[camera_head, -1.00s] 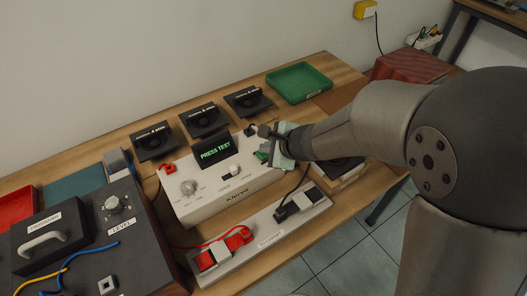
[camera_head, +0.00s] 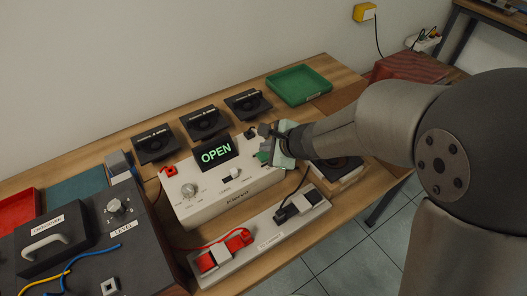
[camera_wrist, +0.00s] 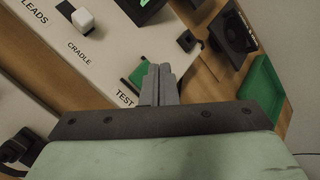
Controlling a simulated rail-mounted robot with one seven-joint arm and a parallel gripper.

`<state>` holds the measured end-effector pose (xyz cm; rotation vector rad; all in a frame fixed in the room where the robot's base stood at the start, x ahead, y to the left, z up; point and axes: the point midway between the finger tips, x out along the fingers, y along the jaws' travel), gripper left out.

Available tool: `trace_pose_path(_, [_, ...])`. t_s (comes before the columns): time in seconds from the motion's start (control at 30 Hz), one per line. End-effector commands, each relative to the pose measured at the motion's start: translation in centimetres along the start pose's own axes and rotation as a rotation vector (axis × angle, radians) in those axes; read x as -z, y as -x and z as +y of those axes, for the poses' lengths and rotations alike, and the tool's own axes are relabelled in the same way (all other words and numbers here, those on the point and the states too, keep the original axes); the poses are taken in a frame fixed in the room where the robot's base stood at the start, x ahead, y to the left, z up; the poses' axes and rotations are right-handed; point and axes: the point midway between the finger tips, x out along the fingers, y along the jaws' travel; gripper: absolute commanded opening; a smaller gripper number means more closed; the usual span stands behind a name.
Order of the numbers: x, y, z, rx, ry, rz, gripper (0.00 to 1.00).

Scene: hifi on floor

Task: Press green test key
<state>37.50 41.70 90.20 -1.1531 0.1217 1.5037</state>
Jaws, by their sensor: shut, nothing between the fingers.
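The green test key (camera_wrist: 138,75) shows in the wrist view beside the word TEST, partly hidden behind my fingers. In the head view a bit of the green key (camera_head: 263,156) shows at the right end of the white Kierva unit (camera_head: 206,213). My gripper (camera_wrist: 160,72) is shut and empty, its fingertips over or against the key. I cannot tell whether they touch it. In the head view my gripper (camera_head: 267,143) reaches in from the right. The unit's tilted black display (camera_head: 216,153) reads OPEN in green letters.
A lead tray (camera_head: 262,243) with red and black clips lies in front of the unit. Several black boxes (camera_head: 204,122) stand behind it.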

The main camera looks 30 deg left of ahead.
Motion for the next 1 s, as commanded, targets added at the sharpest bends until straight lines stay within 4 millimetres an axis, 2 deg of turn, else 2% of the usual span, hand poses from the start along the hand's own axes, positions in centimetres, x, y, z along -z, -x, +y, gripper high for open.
trace_pose_path(0.37, [-0.2,0.2,-0.2,0.0,0.0,0.0,0.0])
trace_pose_path(0.8, [-2.3,3.2,-2.4,0.001,-0.001,0.001,0.0])
trace_pose_path(1.0, [-2.6,3.5,-2.6,0.0,0.0,0.0,0.0])
